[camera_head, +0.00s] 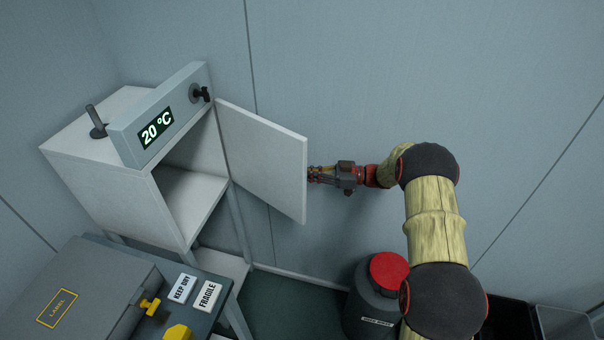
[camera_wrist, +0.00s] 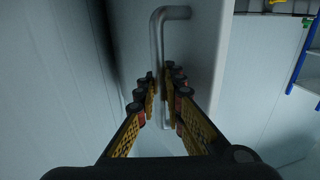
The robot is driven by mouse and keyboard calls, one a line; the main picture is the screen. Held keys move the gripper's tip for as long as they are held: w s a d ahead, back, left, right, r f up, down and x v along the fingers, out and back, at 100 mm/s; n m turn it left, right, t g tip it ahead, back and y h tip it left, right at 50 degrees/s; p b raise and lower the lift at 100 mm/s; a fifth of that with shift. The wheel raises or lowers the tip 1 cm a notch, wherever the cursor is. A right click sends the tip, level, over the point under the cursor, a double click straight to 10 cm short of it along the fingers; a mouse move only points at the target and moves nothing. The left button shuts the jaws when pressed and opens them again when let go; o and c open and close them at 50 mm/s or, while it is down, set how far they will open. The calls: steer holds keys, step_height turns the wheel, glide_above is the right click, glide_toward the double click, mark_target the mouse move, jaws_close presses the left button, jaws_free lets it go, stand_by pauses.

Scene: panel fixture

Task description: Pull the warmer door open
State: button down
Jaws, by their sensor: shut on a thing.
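The warmer (camera_head: 100,180) is a white cabinet at the left in the head view, with a display panel (camera_head: 158,120) reading 20 °C. Its white door (camera_head: 262,155) is hinged on the right side of the opening and stands wide open, showing the empty-looking inside. My gripper (camera_head: 312,173) is at the door's outer edge, partly hidden behind it. In the wrist view the fingers of my gripper (camera_wrist: 160,85) are shut around a grey bar handle (camera_wrist: 156,45) on the door's face (camera_wrist: 205,50). The lower part of the handle is partly hidden by the fingers.
A dark grey drum with a red lid (camera_head: 389,270) stands below my arm. A grey case (camera_head: 85,285) with yellow latches is at the lower left on a table. Dark bins (camera_head: 515,320) are at the lower right. The wall behind the door is bare.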

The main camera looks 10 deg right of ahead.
steer(key=c, duration=2.2)
jaws_free()
steer(key=shift+s+d, duration=0.1)
steer(key=shift+d, duration=0.2)
steer(key=shift+o, duration=1.2)
steer(key=shift+a, duration=0.15)
steer(key=v, duration=0.7)
steer(key=shift+d, duration=0.25)
